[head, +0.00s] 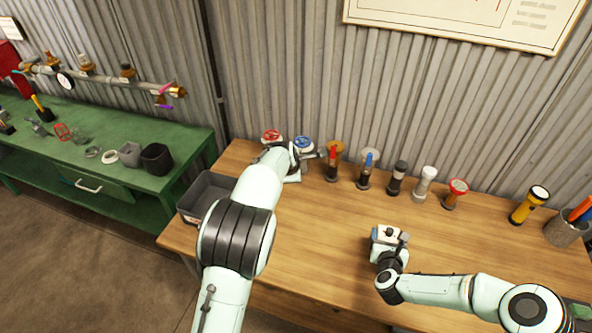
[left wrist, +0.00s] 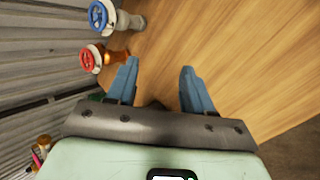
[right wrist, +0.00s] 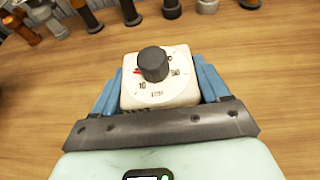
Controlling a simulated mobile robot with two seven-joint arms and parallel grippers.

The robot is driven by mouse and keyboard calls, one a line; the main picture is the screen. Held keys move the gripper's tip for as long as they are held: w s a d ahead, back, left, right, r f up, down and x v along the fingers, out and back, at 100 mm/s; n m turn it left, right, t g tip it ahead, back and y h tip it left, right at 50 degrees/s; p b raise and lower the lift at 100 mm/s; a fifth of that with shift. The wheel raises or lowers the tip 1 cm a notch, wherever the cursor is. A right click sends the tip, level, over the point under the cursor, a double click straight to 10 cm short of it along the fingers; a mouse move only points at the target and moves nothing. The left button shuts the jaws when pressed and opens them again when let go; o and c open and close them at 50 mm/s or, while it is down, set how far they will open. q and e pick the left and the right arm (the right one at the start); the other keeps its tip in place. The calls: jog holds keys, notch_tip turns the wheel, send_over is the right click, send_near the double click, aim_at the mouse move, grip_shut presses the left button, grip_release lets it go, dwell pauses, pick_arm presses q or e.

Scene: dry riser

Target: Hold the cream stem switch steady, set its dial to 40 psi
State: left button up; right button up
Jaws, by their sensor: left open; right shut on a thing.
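The cream stem switch (head: 383,238) stands on the wooden table in front of me. It also shows close up in the right wrist view (right wrist: 183,94), a cream box with a dark round dial (right wrist: 153,64) on its face. The face has printed numbers, with 10 readable at lower left, and a red mark shows left of the dial. My right gripper (right wrist: 155,80) is shut on the switch, a blue finger on each side. My left gripper (left wrist: 159,68) is open and empty, up by the valves at the table's back left, away from the switch.
A red-wheel valve (left wrist: 88,60) and a blue-wheel valve (left wrist: 101,16) stand beside my left gripper. Several fittings line the table's back, with a yellow flashlight (head: 528,205) and a pen cup (head: 562,234) at right. A grey bin (head: 190,203) sits at left.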

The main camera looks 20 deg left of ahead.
dwell(0.3)
pick_arm(q)
jog(key=n+g+h, duration=0.2)
jog(key=g+h, duration=0.2)
jog(key=g, duration=0.1)
send_near(391, 230)
jog(key=x, duration=0.7)
jog(key=shift+w+f, duration=0.1)
jog(key=shift+f, duration=0.25)
jog(key=shift+d+f, duration=0.15)
jog(key=shift+f, duration=0.15)
grip_shut()
